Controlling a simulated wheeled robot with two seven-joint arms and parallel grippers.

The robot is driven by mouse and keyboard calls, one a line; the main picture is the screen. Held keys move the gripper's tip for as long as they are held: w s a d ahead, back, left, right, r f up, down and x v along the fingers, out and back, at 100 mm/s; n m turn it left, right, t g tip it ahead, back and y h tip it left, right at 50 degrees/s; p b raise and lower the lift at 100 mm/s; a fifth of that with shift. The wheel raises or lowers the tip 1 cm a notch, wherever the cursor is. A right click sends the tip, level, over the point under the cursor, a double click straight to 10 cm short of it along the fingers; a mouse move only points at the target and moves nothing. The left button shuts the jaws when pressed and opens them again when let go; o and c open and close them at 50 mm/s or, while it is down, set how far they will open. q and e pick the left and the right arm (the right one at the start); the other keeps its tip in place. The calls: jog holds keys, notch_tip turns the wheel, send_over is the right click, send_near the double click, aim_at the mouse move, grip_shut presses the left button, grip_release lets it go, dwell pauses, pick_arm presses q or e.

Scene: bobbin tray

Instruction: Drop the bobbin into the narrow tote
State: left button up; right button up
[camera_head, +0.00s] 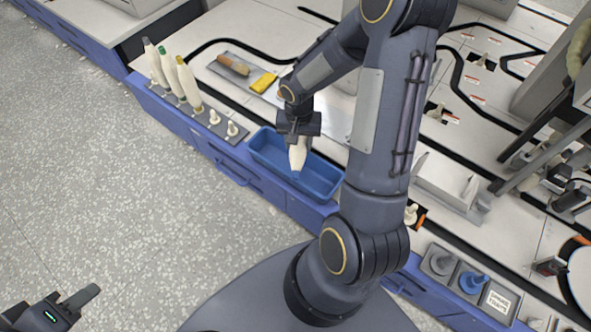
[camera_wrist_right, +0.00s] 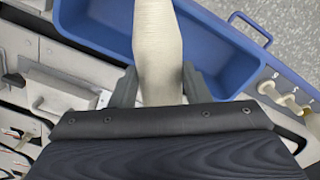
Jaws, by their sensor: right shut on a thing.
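A cream bobbin (camera_head: 298,156) hangs tip-down from my right gripper (camera_head: 298,138), whose jaws are shut on it. The narrow tote, a blue open bin (camera_head: 322,182), lies below it at the table's front edge. The bobbin is over the tote's opening; I cannot tell how far its tip is above the floor. In the right wrist view the bobbin (camera_wrist_right: 158,45) is between the fingers of the right gripper (camera_wrist_right: 158,88), in front of the tote (camera_wrist_right: 225,48). My left gripper (camera_head: 88,294) is at the lower left, far from the table; its opening is unclear.
A yellow block (camera_head: 263,82) and a brown-handled brush (camera_head: 233,65) lie on a tray behind. A small tray with a blue peg (camera_head: 473,281) sits at the right.

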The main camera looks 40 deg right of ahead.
jog(key=o, duration=1.1)
jog(key=shift+r, duration=0.1)
notch_tip(320, 180, up, 6)
jog(key=p, duration=0.3)
jog(key=shift+r, duration=0.8)
